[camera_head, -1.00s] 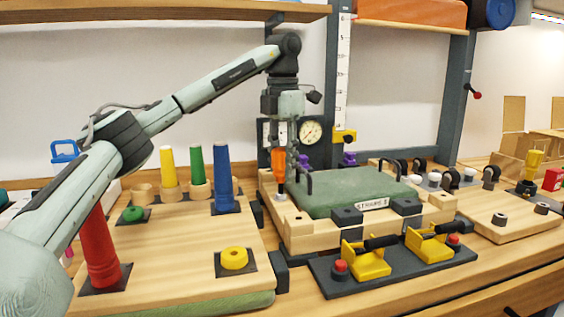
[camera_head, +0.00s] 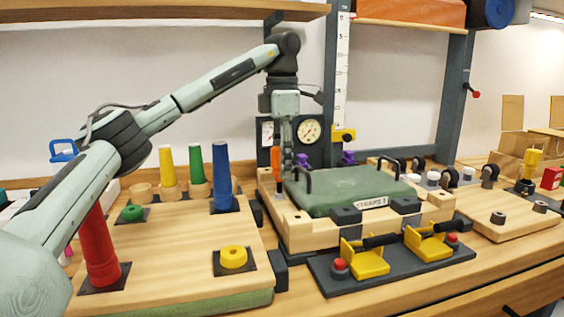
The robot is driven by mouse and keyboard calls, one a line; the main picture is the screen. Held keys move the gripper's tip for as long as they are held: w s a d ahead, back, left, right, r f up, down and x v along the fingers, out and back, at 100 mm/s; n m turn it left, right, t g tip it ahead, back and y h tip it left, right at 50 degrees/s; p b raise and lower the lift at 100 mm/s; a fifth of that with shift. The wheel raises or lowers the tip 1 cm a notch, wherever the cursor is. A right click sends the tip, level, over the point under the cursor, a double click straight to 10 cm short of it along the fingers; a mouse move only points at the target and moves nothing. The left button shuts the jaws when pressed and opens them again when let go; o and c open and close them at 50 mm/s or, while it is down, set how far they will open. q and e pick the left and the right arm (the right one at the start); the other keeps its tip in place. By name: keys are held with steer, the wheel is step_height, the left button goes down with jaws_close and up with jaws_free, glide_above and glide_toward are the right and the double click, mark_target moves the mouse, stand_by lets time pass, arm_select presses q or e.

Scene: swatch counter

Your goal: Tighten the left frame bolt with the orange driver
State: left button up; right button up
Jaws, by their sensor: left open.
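The orange driver (camera_head: 276,163) stands upright at the left front part of the wooden frame (camera_head: 300,238), its tip down where the left frame bolt (camera_head: 280,196) sits. The bolt is small and I cannot tell how deep it is. My left gripper (camera_head: 286,168) points straight down over this corner, its fingers beside and partly in front of the driver. It is open; whether a finger touches the handle I cannot tell. A green pad (camera_head: 350,188) marked with a label lies inside the frame. My right gripper is not in view.
A board at left carries a red cone (camera_head: 98,250), a blue cone (camera_head: 221,175), green and yellow cones and a yellow ring (camera_head: 233,258). Yellow clamps (camera_head: 365,258) stand on a dark plate in front of the frame. A gauge (camera_head: 308,131) is behind.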

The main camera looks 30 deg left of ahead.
arm_select(q)
steer(key=n, duration=0.4)
steer(key=shift+w+n, duration=0.1)
steer(key=shift+n, duration=0.3)
steer(key=n, duration=0.3)
steer(key=shift+a, duration=0.15)
steer(key=n, duration=0.6)
steer(key=shift+a+n, duration=0.15)
steer(key=shift+n, duration=0.25)
jaws_close()
steer(key=m, duration=0.6)
steer(key=shift+m, duration=0.3)
steer(key=m, duration=0.3)
steer(key=shift+d, duration=0.25)
steer(key=m, duration=0.5)
steer(key=shift+d, duration=0.1)
jaws_free()
